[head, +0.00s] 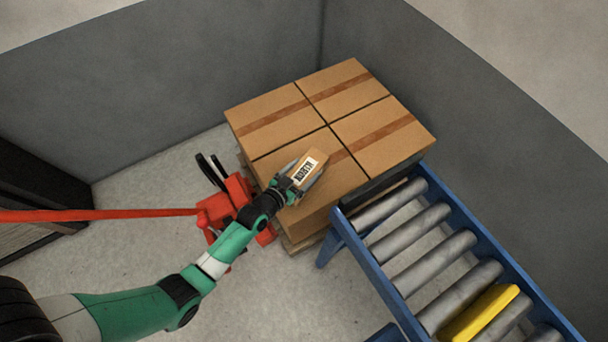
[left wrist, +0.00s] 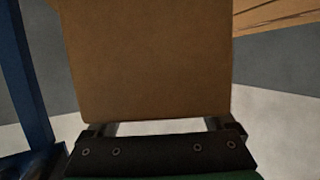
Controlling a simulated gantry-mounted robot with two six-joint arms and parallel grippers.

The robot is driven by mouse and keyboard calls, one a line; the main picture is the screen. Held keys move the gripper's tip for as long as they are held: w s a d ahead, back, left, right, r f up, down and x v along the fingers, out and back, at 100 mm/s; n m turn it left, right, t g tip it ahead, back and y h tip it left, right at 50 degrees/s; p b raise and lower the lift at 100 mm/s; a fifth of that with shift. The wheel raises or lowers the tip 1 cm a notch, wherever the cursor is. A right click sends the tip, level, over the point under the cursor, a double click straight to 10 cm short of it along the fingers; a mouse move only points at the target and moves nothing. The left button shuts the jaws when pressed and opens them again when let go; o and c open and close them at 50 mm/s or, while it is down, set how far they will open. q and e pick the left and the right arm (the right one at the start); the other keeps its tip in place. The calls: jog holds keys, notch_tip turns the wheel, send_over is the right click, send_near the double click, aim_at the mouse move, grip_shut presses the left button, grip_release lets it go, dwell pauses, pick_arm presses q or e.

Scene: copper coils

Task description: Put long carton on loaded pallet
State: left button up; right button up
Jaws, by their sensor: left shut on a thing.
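The long carton (head: 316,158), brown with a white printed label, is in my left gripper (head: 300,182) in the head view. The gripper is shut on it, over the front part of the loaded pallet (head: 287,243), which bears several large taped cardboard boxes (head: 384,134). I cannot tell whether the carton touches the box tops or is just above them. In the left wrist view the carton (left wrist: 145,62) fills the upper middle, between the fingers of my left gripper (left wrist: 160,128). My right gripper is not in view.
A blue roller conveyor (head: 346,236) stands right of the pallet, with a yellow object (head: 480,313) on its rollers. A red pallet jack (head: 238,190) is at the pallet's left. Grey walls (head: 190,80) close in the back.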

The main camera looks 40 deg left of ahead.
pick_arm(q)
notch_tip(320, 180, down, 2)
jog(key=shift+f+b, duration=0.25)
jog(key=shift+b, duration=0.2)
jog(key=shift+r, duration=0.15)
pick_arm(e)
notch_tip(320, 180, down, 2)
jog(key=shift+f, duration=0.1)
pick_arm(q)
jog(key=o, duration=1.3)
jog(key=shift+f, duration=0.25)
jog(key=shift+o, duration=1)
jog(key=shift+s+r+p, duration=0.2)
jog(key=shift+r+p, duration=0.15)
jog(key=p+v, duration=0.3)
jog(key=v, duration=0.8)
jog(key=shift+s, duration=0.3)
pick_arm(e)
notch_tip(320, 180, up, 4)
